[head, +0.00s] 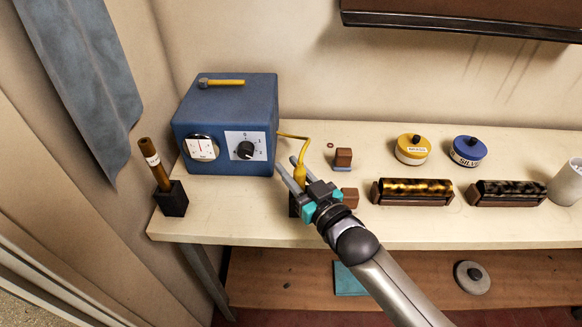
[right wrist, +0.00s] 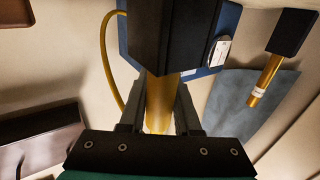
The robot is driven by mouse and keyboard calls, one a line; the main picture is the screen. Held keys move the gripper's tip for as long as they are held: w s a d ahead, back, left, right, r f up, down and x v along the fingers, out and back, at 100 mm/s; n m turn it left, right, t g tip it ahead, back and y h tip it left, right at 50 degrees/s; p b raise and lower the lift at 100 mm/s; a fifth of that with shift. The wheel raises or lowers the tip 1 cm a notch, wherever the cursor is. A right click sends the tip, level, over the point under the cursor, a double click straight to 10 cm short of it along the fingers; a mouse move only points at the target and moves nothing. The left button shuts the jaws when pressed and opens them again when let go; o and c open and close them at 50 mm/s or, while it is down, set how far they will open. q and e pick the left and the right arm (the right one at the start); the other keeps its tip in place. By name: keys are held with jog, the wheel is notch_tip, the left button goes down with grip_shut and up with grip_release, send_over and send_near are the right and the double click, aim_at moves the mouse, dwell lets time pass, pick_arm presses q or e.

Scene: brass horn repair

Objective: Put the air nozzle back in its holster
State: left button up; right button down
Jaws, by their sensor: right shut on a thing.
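The yellow air nozzle (head: 300,174) is upright between the fingers of my right gripper (head: 290,167), which is shut on it. A yellow hose (head: 305,137) runs from its top to the blue box (head: 222,120). A black holster (head: 293,206) stands at the front of the bench under the nozzle, mostly hidden by my gripper. In the right wrist view, the picture is upside down, and the nozzle (right wrist: 160,90) meets the edge of the dark holster (right wrist: 175,35). I cannot tell whether its lower end is inside. My left gripper is out of view.
A black holder (head: 172,200) with a brown-gold tool (head: 154,163) stands at the bench's left end. Right of my gripper are small brown blocks (head: 343,158), two brushes (head: 414,190), a yellow tin (head: 413,150), a blue tin (head: 468,151) and a white cup (head: 568,182).

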jog(key=shift+f+b, duration=0.5)
jog(key=shift+f, duration=0.2)
jog(key=c, duration=0.5)
grip_release()
jog(key=shift+c, duration=0.2)
jog(key=p+v, duration=0.2)
jog(key=v, duration=1.3)
jog(key=shift+s+d, duration=0.1)
